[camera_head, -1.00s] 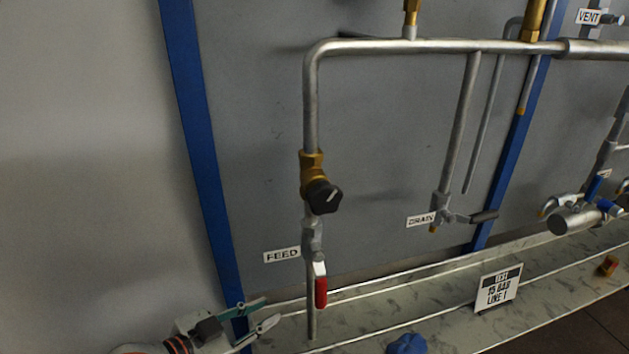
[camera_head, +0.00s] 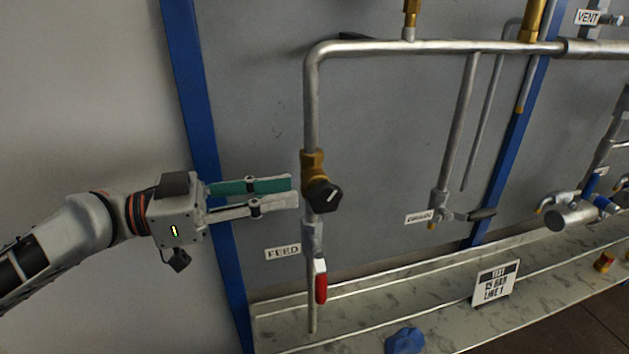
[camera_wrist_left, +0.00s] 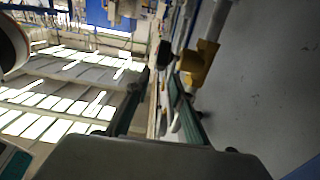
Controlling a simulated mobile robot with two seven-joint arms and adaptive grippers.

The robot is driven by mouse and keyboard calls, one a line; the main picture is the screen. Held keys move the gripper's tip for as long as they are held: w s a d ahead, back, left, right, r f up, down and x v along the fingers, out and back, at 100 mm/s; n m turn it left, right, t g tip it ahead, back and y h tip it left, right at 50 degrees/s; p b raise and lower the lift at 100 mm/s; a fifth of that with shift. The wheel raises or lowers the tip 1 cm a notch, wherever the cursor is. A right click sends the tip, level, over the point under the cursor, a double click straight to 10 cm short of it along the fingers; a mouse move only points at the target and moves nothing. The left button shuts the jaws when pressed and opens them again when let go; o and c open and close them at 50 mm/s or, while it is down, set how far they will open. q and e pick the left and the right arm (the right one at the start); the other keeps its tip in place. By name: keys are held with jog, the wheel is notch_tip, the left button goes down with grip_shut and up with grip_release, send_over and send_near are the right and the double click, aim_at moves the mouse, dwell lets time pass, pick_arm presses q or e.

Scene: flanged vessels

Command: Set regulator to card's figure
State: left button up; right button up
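The regulator is a brass body (camera_head: 311,163) with a black knob (camera_head: 325,195) bearing a pale pointer mark, on the vertical feed pipe. The white card (camera_head: 495,284) with a dark top band stands on the ledge; it appears to read 15 BAR, LINE 1. My left gripper (camera_head: 294,192) is level with the knob, just to its left, fingers apart and empty, with no clear contact. In the left wrist view, the brass body (camera_wrist_left: 199,63) and the dark knob (camera_wrist_left: 166,53) show beyond the open fingers (camera_wrist_left: 160,85). My right gripper is not in view.
Below the regulator is a red-handled valve (camera_head: 320,285) beside the FEED label (camera_head: 282,252). A DRAIN valve (camera_head: 445,212) stands to the right. A blue post (camera_head: 205,140) runs behind my left gripper.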

aim_at(317, 186)
pick_arm(q)
jog(key=p+x, duration=0.2)
jog(key=x, duration=0.3)
jog(key=shift+r, duration=0.2)
jog(key=shift+w+d+f+p, duration=0.15)
jog(key=shift+w+d+p, duration=0.15)
jog(key=shift+d, duration=0.25)
jog(key=shift+s, duration=0.1)
grip_shut()
